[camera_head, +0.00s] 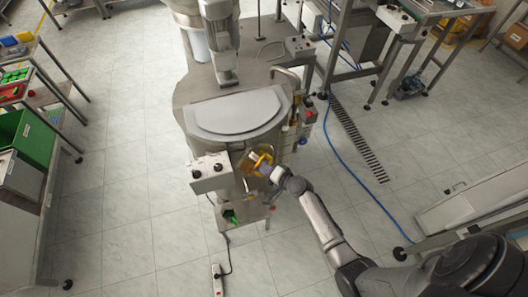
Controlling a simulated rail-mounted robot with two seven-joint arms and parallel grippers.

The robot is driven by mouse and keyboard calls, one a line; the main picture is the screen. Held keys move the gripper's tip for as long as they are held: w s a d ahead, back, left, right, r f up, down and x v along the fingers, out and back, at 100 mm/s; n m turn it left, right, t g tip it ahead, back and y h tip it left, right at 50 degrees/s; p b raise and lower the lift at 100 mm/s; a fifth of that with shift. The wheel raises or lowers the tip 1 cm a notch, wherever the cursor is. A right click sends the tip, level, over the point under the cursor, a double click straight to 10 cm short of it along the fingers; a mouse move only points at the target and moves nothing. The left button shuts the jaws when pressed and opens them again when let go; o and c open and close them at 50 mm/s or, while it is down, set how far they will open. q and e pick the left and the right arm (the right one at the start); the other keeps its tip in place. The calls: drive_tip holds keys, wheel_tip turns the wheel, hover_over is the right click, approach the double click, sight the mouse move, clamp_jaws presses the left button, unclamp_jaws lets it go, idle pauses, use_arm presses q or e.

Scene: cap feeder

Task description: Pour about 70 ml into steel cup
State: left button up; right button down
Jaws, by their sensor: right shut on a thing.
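My right arm reaches in from the lower right, and its gripper (270,170) is at the front of the cap feeder machine. The right gripper is shut on an amber, see-through container (256,160), which looks tilted. Its shape and how full it is are too small to tell. I cannot make out the steel cup; it may be hidden or too small to pick out. My left gripper is not in view.
The cap feeder (187,95) stands in the middle, with a grey half-round plate (238,112) and a control box (211,172) at its front. A green bin (25,137) is at the left. A blue hose (352,170) crosses the floor.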

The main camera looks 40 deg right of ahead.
drive_tip(key=shift+r, duration=0.1)
idle(0.4)
wheel_tip(320, 180, down, 2)
drive_tip(key=n+b, duration=0.1)
drive_tip(key=b, duration=0.1)
drive_tip(key=shift+a+b, duration=0.1)
drive_tip(key=shift+b, duration=0.2)
drive_tip(key=shift+n+t+h, duration=0.4)
drive_tip(key=shift+h, duration=0.1)
drive_tip(key=shift+r, duration=0.3)
drive_tip(key=shift+d+r+n+h, duration=0.1)
drive_tip(key=shift+d+n+h, duration=0.15)
drive_tip(key=shift+n+h, duration=0.05)
drive_tip(key=shift+w+d+f+n+b, duration=0.1)
drive_tip(key=shift+f+n+b, duration=0.15)
drive_tip(key=shift+b, duration=0.2)
drive_tip(key=shift+d+f+n+t+h+b, duration=0.1)
drive_tip(key=shift+d+n+t+h+b, duration=0.15)
drive_tip(key=shift+n+b, duration=0.2)
